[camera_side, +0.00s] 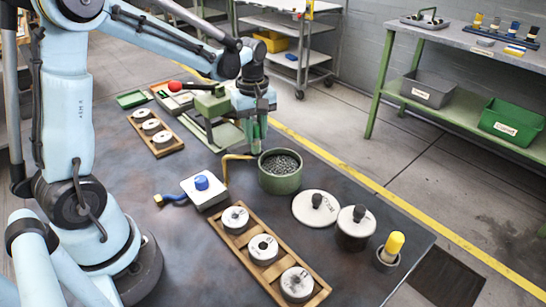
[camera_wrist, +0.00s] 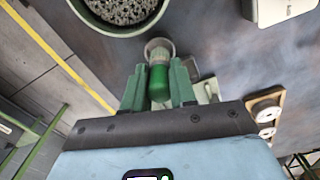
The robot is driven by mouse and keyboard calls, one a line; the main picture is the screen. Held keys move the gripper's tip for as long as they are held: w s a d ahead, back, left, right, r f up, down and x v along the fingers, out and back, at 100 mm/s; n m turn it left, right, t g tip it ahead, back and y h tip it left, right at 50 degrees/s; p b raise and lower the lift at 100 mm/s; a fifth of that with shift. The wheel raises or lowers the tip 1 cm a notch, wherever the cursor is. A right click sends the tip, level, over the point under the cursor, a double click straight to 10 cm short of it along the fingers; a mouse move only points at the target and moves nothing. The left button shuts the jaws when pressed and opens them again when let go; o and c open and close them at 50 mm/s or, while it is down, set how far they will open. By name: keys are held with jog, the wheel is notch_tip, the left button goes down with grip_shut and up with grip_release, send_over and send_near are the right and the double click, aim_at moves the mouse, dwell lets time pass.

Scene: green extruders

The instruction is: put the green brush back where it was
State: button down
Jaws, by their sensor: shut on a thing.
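My gripper (camera_side: 256,132) hangs upright just behind the green pot (camera_side: 270,184) of dark granules, over the far part of the table. In the wrist view my gripper (camera_wrist: 157,88) has its two green fingers closed around the green brush (camera_wrist: 158,82). The green handle sits between the fingers, and a pale grey round end shows beyond them. I cannot tell whether that end touches anything. In the side view the fingers largely hide the brush. The pot's rim also shows in the wrist view (camera_wrist: 140,27).
A yellow-handled brush (camera_side: 395,243) stands in a grey cup (camera_side: 386,262) at the front right. A green-framed press (camera_side: 214,112) stands left of my gripper.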

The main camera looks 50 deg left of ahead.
jog(key=shift+f, duration=1.4)
jog(key=c, duration=0.9)
grip_release()
jog(key=shift+f, duration=0.1)
